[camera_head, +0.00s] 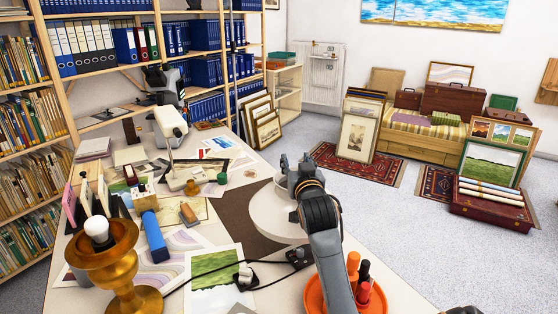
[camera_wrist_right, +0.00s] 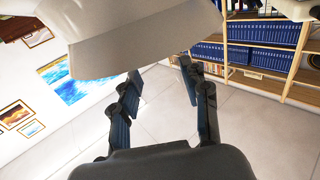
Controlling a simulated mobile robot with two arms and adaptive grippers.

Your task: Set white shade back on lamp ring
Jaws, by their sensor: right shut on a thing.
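The white shade (camera_head: 268,213) is in the middle of the head view, partly hidden behind my right gripper (camera_head: 298,172). It fills the top of the right wrist view (camera_wrist_right: 150,38), between and beyond the fingers. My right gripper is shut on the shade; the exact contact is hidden. The head view does not clearly show whether the shade is clear of the table. The gold lamp (camera_head: 128,270) stands upright at the lower left, with a bare white bulb (camera_head: 98,229) at its top. The lamp ring cannot be made out clearly. My left gripper is not in view.
A blue box (camera_head: 155,237) and a white desk lamp (camera_head: 170,122) stand farther back.

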